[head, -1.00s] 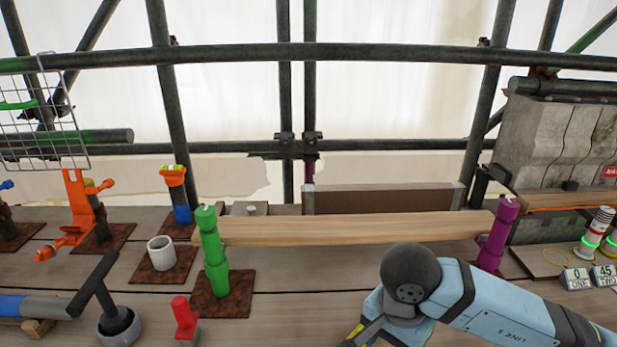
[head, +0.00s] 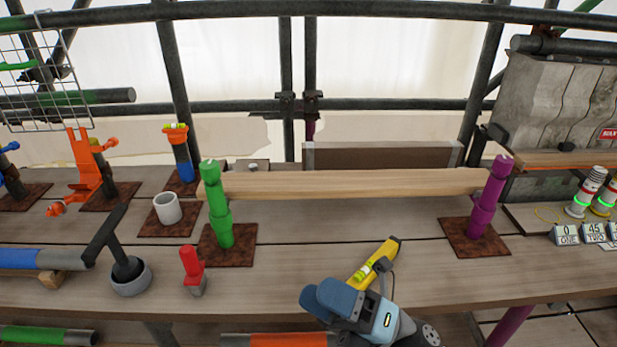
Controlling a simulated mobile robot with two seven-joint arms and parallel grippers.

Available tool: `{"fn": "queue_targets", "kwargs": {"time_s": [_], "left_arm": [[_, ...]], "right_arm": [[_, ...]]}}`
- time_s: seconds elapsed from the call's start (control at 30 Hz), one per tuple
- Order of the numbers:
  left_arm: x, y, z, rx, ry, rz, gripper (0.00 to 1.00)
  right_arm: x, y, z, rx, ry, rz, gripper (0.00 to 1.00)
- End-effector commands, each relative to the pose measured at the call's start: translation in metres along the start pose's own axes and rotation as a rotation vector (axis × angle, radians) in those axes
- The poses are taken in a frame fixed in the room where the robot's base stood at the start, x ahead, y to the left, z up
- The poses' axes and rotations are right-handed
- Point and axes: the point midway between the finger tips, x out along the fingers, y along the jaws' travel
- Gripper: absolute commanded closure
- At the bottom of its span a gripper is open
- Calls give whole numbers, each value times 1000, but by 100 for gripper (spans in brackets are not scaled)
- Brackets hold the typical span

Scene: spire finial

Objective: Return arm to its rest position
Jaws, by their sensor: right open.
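My right arm comes in at the bottom, and its blue and grey right gripper (head: 342,288) is over the front part of the plank deck. It is open, and I see nothing held in it. A yellow spirit level (head: 384,256) with a bright vial shows just beyond and beside the gripper. Its near end is partly hidden by the gripper, and I cannot tell whether they touch. My left gripper is not in view.
A wooden beam (head: 350,183) spans between a green post (head: 218,212) and a purple post (head: 489,198). A red piece (head: 191,266), a black-handled mallet (head: 124,262) and a white cup (head: 167,208) stand left. The deck (head: 300,265) between the posts is mostly clear.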

Motion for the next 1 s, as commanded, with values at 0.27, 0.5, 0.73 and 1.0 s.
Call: {"fn": "queue_targets", "kwargs": {"time_s": [0.27,0.5,0.73,1.0], "left_arm": [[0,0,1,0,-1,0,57],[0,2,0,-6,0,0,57],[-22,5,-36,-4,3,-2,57],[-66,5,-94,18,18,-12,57]], "right_arm": [[-155,-99,29,926,-974,-105,43],[-266,-152,-40,1431,-1501,-149,43],[-285,-130,-68,1608,-1692,-163,43],[-256,-69,-49,1578,-1684,-174,43]]}}
